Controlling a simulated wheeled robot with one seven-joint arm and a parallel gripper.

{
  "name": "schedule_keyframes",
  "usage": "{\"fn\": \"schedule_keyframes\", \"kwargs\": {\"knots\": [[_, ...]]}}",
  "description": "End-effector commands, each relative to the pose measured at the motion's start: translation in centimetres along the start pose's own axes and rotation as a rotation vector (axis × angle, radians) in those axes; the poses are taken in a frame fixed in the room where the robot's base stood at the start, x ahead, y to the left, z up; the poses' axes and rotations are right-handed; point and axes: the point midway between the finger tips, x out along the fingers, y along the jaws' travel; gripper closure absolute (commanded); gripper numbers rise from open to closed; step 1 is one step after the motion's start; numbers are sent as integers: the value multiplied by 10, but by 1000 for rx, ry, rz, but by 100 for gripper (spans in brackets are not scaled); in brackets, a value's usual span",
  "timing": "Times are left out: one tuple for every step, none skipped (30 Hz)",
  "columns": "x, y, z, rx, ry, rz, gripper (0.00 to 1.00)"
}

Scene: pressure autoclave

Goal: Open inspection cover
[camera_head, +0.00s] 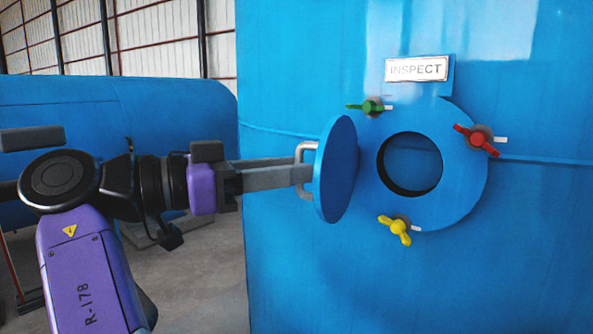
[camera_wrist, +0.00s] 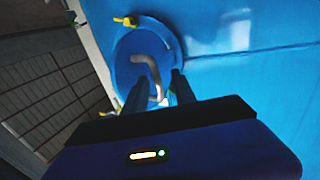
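The inspection cover (camera_head: 336,170), a round blue disc with a grey U-shaped handle (camera_head: 300,152), stands swung out to the left of the round port (camera_head: 411,163) in the tank wall. The port's dark hole is uncovered. My gripper (camera_head: 305,174) reaches in from the left to the handle. In the wrist view the handle (camera_wrist: 157,80) passes between the two dark fingers (camera_wrist: 160,85), which look apart, with gaps beside the bar. Any contact with the handle is hard to make out. The cover (camera_wrist: 125,68) lies behind it.
Around the port ring sit a green wing nut (camera_head: 372,107), a red one (camera_head: 477,138) and a yellow one (camera_head: 395,229). An INSPECT plate (camera_head: 417,69) is above. Another blue tank (camera_head: 150,105) stands behind my arm. Open floor (camera_head: 190,280) shows at the lower left.

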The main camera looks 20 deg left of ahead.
Motion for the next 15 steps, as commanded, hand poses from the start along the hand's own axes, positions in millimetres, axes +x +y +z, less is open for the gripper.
{"fn": "schedule_keyframes", "kwargs": {"knots": [[-10, 0, 1, 0, 2, -3, 68], [-15, 0, 1, 0, 1, -3, 68], [-22, 0, 1, 1, 1, -3, 68], [-27, -1, 1, 0, 1, -3, 68], [-32, -1, 1, 0, 2, -2, 68], [-38, 0, 1, 0, 1, -2, 68], [-42, 0, 1, 0, 1, -2, 68], [-46, -1, 1, -1, 1, -2, 68], [-50, -1, 1, -1, 0, -2, 68], [-53, 0, 1, -1, 0, -1, 68], [-55, 0, 1, -2, -1, 0, 68], [-58, 0, 1, -2, 0, 0, 68], [-59, 0, 1, -2, 0, 0, 68], [-60, 0, 1, -2, 0, 0, 68], [-61, 0, 1, -2, 0, 0, 68]]}}
